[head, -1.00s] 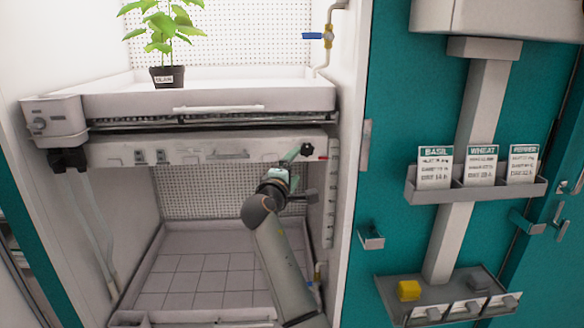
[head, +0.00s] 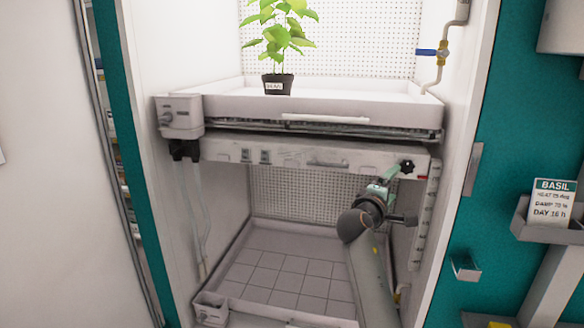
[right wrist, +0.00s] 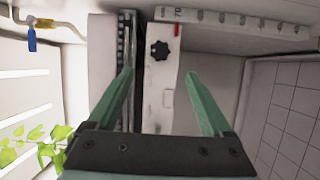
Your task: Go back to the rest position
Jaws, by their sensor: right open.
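My right gripper (head: 386,178) is in front of the right end of the panel (head: 300,155) under the upper tray. In the right wrist view my right gripper (right wrist: 160,90) has its two green fingers wide apart, with nothing between them. A black star-shaped knob (head: 407,166) on the panel is just beyond the fingertips, and it also shows in the right wrist view (right wrist: 159,50), apart from both fingers. My left gripper is not in view.
A potted plant (head: 277,85) stands on the upper tray (head: 340,106). A blue-handled valve (head: 432,53) is on the right wall. The lower bay has a tiled floor (head: 270,275). A BASIL card (head: 552,200) is in a holder at the right.

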